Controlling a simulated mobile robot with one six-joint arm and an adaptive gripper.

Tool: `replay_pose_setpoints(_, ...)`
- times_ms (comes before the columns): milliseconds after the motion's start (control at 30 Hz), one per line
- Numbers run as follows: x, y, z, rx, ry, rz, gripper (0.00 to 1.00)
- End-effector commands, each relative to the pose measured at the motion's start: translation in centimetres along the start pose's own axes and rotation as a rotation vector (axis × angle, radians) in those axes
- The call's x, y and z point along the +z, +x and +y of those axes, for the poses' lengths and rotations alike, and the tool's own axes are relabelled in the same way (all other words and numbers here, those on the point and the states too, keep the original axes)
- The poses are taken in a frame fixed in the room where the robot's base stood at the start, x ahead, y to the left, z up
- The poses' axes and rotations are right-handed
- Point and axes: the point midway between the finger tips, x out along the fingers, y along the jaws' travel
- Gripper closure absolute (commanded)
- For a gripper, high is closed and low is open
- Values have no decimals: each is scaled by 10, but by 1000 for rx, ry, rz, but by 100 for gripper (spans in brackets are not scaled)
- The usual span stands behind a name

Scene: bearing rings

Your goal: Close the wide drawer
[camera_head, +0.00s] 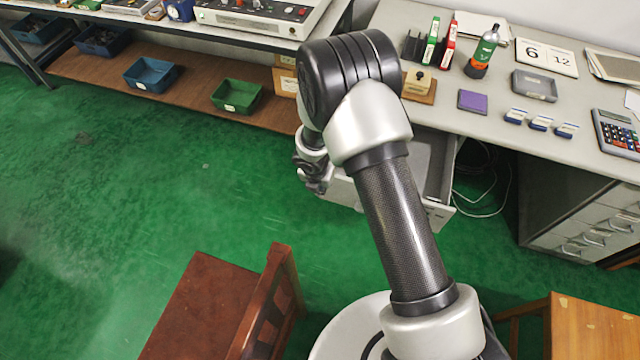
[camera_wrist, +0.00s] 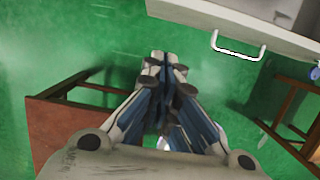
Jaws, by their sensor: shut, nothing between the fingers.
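The wide drawer (camera_head: 437,176) is pulled out from under the grey desk, and my arm hides much of it in the head view. Its pale front (camera_wrist: 222,17) crosses the top right of the wrist view, with a white bow handle (camera_wrist: 238,50) on it. My gripper (camera_wrist: 165,62) is shut and empty, over the green floor, left of and apart from the handle in that view. In the head view my gripper (camera_head: 316,182) is partly hidden behind my arm, at the left side of the drawer.
A brown wooden chair (camera_head: 215,310) stands on the floor below; another wooden seat (camera_head: 590,325) is at lower right. The desk top (camera_head: 500,130) holds a calculator, stamps and a bottle. A drawer unit (camera_head: 590,225) stands under its right side. Open floor lies left.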

Motion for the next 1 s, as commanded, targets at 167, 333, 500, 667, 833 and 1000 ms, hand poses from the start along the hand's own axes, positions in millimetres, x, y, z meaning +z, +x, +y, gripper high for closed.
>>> replay_pose_setpoints(167, -2, 46, 0, -1, 1, 1, 100)
replay_pose_setpoints(333, 16, 54, 0, 0, 7, -2, 100)
replay_pose_setpoints(500, 31, 59, 0, 0, 5, -2, 100)
replay_pose_setpoints(667, 38, 61, 0, 0, 3, 0, 100)
replay_pose_setpoints(833, 39, 61, 0, 1, 3, 0, 100)
replay_pose_setpoints(1000, 39, 61, 0, 0, 3, 0, 100)
